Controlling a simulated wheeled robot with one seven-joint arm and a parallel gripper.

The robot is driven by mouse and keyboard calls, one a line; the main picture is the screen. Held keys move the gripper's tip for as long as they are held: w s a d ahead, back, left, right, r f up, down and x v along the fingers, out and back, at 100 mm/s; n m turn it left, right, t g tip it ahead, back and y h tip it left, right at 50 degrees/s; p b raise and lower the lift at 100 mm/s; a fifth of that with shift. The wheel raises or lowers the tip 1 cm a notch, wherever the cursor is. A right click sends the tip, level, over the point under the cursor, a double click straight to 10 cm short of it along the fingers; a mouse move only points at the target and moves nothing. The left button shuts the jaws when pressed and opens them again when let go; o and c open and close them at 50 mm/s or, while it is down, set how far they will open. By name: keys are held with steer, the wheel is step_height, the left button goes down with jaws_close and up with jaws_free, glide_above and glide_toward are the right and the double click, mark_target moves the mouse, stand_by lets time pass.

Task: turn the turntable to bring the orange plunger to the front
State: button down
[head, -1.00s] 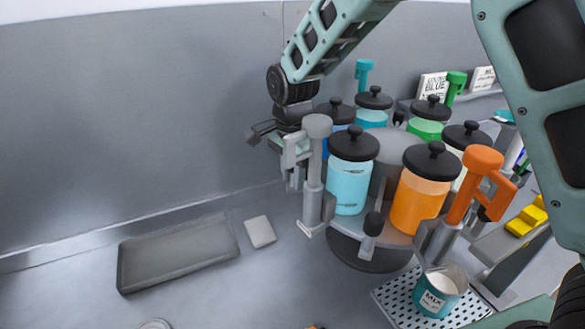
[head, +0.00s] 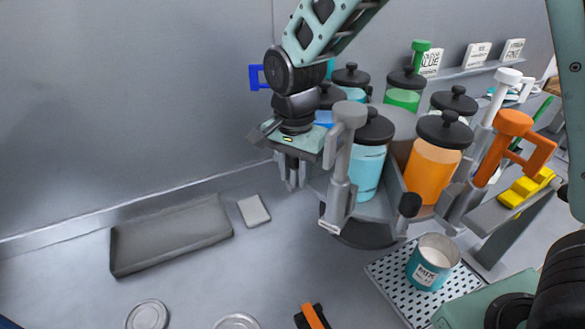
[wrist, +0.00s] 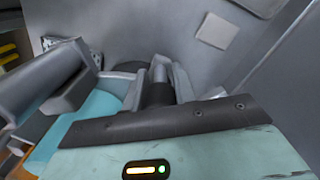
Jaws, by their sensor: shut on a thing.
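The turntable (head: 375,207) carries several black-lidded jars, each with a plunger beside it. The orange plunger (head: 514,122) stands at the front right, beside the orange jar (head: 431,171). A grey plunger (head: 343,150) stands at the front left, beside the light blue jar (head: 367,172). My gripper (head: 292,178) is at the turntable's left side, pointing down behind the grey plunger. In the wrist view its fingers (wrist: 160,85) are closed around a dark upright post, seemingly a turntable knob. A similar black knob (head: 409,205) shows at the front rim. The held part is hidden in the head view.
A teal MIX can (head: 427,273) stands on a perforated plate (head: 390,280) below the front right. A grey tray (head: 170,236) and small white square (head: 253,211) lie at left. Yellow blocks (head: 525,188) sit at right. Labelled cards (head: 478,55) stand at the back.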

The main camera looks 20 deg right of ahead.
stand_by(0.4)
steer(key=c, duration=1.1)
jaws_free()
steer(key=shift+r, duration=0.15)
step_height(320, 180, up, 17)
steer(key=b, duration=0.3)
steer(key=shift+r, duration=0.1)
